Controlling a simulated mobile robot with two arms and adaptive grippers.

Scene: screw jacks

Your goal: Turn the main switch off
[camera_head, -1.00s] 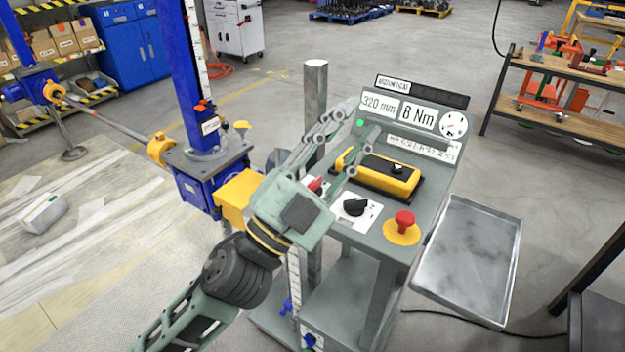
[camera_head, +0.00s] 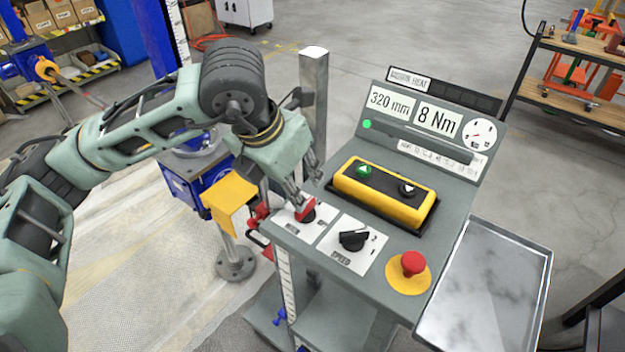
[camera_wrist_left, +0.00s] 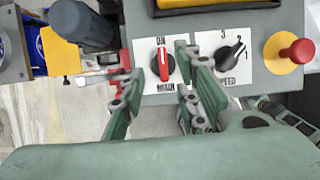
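The main switch is a red rotary knob (camera_head: 306,211) on a white plate at the left front of the grey console. In the left wrist view the knob (camera_wrist_left: 164,63) stands lengthwise up the picture, in line with the ON mark. My left gripper (camera_head: 308,196) is over the switch, pointing down. In the left wrist view its two fingers (camera_wrist_left: 160,66) are apart, one on each side of the red knob, with visible gaps. The fingers partly cover the knob in the head view. My right gripper is not in view.
The black speed knob (camera_head: 354,239) sits close to the right of the switch. A red emergency button (camera_head: 412,263) and a yellow two-button box (camera_head: 386,194) are on the same console. A yellow block (camera_head: 230,199) stands left of it. A metal tray (camera_head: 490,290) is at right.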

